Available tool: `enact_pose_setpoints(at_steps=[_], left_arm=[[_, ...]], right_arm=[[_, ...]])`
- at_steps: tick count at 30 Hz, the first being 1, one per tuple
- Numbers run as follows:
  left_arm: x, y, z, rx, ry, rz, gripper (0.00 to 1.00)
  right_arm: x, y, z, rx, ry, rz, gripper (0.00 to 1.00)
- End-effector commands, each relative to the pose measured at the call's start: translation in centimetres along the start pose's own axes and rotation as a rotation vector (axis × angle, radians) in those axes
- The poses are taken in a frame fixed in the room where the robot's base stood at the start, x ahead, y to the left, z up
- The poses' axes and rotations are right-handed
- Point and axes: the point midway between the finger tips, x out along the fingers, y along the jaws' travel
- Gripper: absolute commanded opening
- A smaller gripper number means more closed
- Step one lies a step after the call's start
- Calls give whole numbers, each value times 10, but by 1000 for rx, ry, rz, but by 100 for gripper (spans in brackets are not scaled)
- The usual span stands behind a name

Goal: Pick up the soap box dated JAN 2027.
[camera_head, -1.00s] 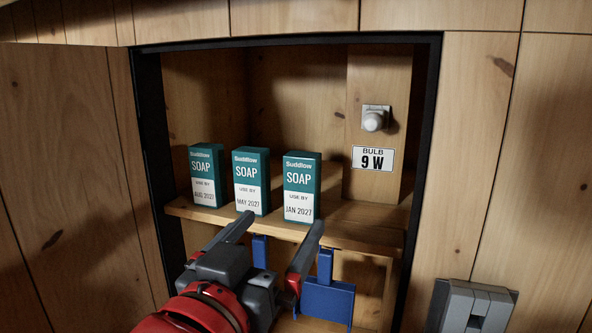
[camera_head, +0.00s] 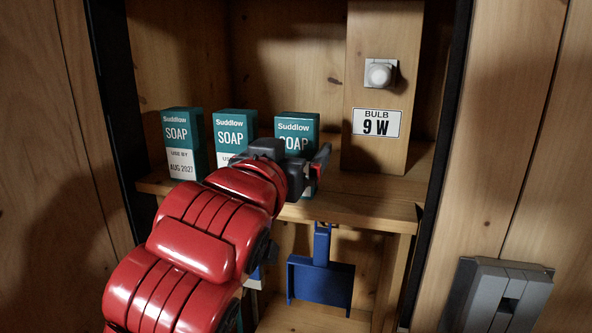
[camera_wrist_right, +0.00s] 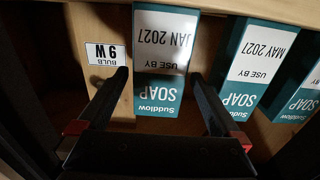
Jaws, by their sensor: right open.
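The JAN 2027 soap box (camera_head: 298,125), teal over white, stands upright on the shelf, rightmost of three. My right gripper (camera_head: 297,155) is in front of it and hides its lower front, including the date. In the right wrist view, upside down, the JAN 2027 box (camera_wrist_right: 165,48) shows its date between the two spread fingers of my right gripper (camera_wrist_right: 160,75). The fingers are open, one on each side; I cannot tell whether they touch it. The MAY 2027 box (camera_head: 234,130) and AUG 2027 box (camera_head: 184,145) stand to its left. My left gripper is not in view.
The shelf (camera_head: 380,205) sits in a dark-framed recess. A wooden post with a bulb (camera_head: 378,73) and a 9 W label (camera_head: 376,123) stands right of the boxes. A blue scoop-like object (camera_head: 320,280) is below the shelf. A grey switch unit (camera_head: 495,300) is at lower right.

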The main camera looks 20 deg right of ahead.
Motion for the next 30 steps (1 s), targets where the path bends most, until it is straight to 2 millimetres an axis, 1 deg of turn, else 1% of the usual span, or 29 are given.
enact_pose_setpoints(at_steps=[4, 9, 12, 15, 20, 21, 23, 27, 29, 30], left_arm=[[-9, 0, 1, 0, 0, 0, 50], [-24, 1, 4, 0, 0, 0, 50], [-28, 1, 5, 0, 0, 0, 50], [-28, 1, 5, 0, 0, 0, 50], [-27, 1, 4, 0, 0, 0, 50], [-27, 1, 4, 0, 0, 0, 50], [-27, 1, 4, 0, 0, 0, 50], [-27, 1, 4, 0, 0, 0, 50], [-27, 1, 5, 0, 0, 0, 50], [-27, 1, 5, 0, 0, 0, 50]], right_arm=[[13, 0, 2, 0, -1, -1, 100], [40, -1, 2, 2, -3, 2, 100], [51, -1, 0, 1, 0, 1, 100], [54, -2, -2, 1, 1, -1, 100], [54, -2, -2, 1, 1, -2, 100], [54, -2, -2, 1, 1, -2, 96], [54, -2, -2, 1, 1, -2, 86], [54, -2, -2, 1, 0, -1, 60], [54, -2, -2, 1, 0, -1, 50], [54, -2, -2, 1, 0, -1, 42]])
